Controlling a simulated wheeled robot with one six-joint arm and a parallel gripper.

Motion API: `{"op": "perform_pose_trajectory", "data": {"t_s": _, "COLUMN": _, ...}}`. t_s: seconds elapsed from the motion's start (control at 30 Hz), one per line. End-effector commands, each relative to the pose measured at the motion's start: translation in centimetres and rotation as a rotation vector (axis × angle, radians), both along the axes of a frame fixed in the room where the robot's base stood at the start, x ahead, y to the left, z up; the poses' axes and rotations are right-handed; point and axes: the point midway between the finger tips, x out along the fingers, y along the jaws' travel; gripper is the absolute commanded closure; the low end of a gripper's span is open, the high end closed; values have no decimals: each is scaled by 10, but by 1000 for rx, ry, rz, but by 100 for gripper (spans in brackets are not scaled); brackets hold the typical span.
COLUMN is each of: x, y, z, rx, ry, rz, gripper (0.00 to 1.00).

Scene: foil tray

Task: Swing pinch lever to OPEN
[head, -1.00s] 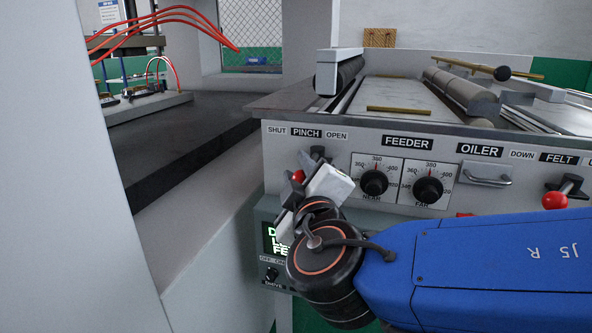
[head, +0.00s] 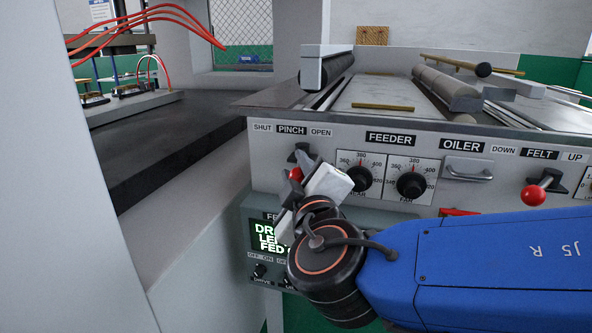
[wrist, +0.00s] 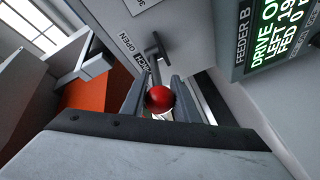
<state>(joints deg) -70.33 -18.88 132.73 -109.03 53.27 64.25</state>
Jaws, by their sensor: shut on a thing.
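The pinch lever has a red ball knob (head: 296,174) and hangs from a dark pivot on the machine's front panel, under the PINCH label (head: 291,130) between SHUT and OPEN. In the head view the knob sits below and slightly left of the pivot, partly hidden by my gripper (head: 293,186). In the wrist view the red knob (wrist: 160,99) sits between the two grey fingers of my gripper (wrist: 158,102), with the dark lever end (wrist: 155,45) beyond it. My gripper is shut on the knob. The exact finger contact is partly hidden.
Feeder dials (head: 358,178) are close right of my gripper. A felt lever with a red knob (head: 533,195) is further right. A lit display (head: 270,238) lies below left. A pale wall (head: 60,200) fills the left, with a dark bench (head: 150,150) behind.

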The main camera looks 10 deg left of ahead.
Motion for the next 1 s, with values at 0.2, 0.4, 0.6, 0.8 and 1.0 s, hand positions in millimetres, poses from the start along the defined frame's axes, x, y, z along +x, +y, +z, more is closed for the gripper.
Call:
{"op": "perform_pose_trajectory", "data": {"t_s": 0.2, "x": 1, "y": -2, "z": 5, "rx": 8, "ry": -6, "rz": -6, "gripper": 100}}
{"op": "perform_pose_trajectory", "data": {"t_s": 0.4, "x": 1, "y": -2, "z": 6, "rx": 8, "ry": -7, "rz": -5, "gripper": 100}}
{"op": "perform_pose_trajectory", "data": {"t_s": 0.6, "x": 1, "y": -2, "z": 7, "rx": 10, "ry": -8, "rz": -6, "gripper": 100}}
{"op": "perform_pose_trajectory", "data": {"t_s": 0.8, "x": 1, "y": -1, "z": 6, "rx": 8, "ry": -6, "rz": -5, "gripper": 54}}
{"op": "perform_pose_trajectory", "data": {"t_s": 1.0, "x": 1, "y": -1, "z": 4, "rx": 5, "ry": -5, "rz": -3, "gripper": 54}}
